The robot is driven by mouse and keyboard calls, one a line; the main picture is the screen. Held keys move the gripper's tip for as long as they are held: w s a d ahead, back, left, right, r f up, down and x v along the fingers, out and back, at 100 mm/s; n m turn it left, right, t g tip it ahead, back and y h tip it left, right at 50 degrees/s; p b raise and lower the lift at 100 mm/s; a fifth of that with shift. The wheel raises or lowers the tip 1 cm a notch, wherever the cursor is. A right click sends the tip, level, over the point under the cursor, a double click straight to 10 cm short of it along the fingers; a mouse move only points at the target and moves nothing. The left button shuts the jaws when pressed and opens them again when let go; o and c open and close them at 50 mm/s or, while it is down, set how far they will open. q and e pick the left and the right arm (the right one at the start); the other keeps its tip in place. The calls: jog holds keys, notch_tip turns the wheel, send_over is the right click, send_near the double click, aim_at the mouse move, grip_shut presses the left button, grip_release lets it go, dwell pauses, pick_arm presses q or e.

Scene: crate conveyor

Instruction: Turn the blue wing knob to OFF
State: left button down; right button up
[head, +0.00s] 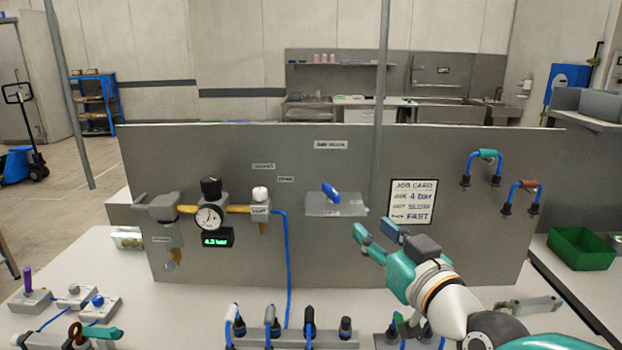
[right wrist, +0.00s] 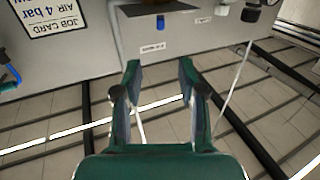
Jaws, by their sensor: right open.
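The blue wing knob (head: 331,192) sits on a grey box (head: 345,210) on the upright panel, its wing tilted. In the right wrist view the blue knob (right wrist: 160,22) shows small at the top, beyond the fingertips. My right gripper (head: 377,234) is open and empty, in front of the panel, below and right of the knob and apart from it. Its two fingers (right wrist: 158,75) stand apart in the right wrist view. The lettering around the knob is too small to read.
A job card (head: 413,201) is right of the knob. A gauge (head: 209,218) with a 4.3 bar display and a blue hose (head: 288,270) is at left. Hose couplings (head: 308,322) stand along the table front. A green bin (head: 581,248) is far right.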

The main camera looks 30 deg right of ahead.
aim_at(330, 188)
pick_arm(q)
jog(key=r+p, duration=0.1)
jog(key=w+r+p, duration=0.1)
jog(key=shift+d+r+p, duration=0.1)
jog(key=shift+r+p, duration=0.2)
jog(key=shift+r, duration=0.05)
pick_arm(e)
jog(key=w+d, duration=0.1)
jog(key=w, duration=0.4)
jog(key=w+d, duration=0.1)
jog(key=w, duration=0.5)
jog(key=w+d, duration=0.1)
jog(key=w, duration=0.5)
jog(key=shift+w, duration=0.25)
jog(key=shift+c, duration=0.3)
grip_shut()
